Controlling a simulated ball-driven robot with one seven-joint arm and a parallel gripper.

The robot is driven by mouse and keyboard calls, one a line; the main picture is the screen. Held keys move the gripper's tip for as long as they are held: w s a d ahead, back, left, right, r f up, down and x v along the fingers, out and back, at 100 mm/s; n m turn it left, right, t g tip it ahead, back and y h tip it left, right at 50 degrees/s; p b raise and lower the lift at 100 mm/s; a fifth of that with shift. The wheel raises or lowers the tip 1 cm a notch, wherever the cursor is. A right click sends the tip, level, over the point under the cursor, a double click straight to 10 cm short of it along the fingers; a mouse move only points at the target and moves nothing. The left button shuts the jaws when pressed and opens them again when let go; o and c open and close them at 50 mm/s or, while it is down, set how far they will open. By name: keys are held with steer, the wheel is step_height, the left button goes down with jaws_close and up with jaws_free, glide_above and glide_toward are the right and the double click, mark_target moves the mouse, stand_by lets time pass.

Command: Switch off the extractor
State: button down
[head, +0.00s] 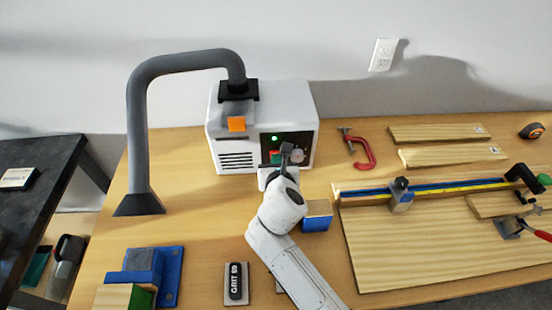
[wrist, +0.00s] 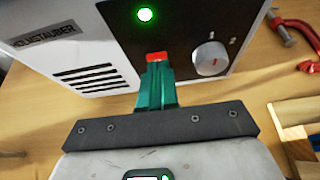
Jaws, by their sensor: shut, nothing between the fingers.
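The extractor is a white box (head: 226,125) on the wooden bench, with a thick grey hose (head: 140,120) rising from its top. Its dark front panel carries a lit green lamp (wrist: 145,14), a red switch part (wrist: 157,57) and a white knob with a red mark (wrist: 210,58). The lamp also shows lit in the head view (head: 274,138). My gripper (wrist: 156,66) is shut and empty, its teal fingers pointing at the panel. The fingertips are right at the red part and cover what is below it; I cannot tell whether they touch.
A red clamp (head: 362,152) lies right of the extractor. A blue-and-wood block (head: 318,215) stands beside my arm. Boards (head: 450,250) fill the right side.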

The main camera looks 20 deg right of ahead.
steer(key=shift+w+d, duration=0.1)
steer(key=shift+w, duration=0.15)
steer(key=shift+w+r+p, duration=0.15)
steer(key=shift+w+p, duration=0.05)
steer(key=shift+p, duration=0.2)
steer(key=shift+r, duration=0.1)
steer(key=shift+r+p, duration=0.7)
steer(key=shift+p, duration=0.35)
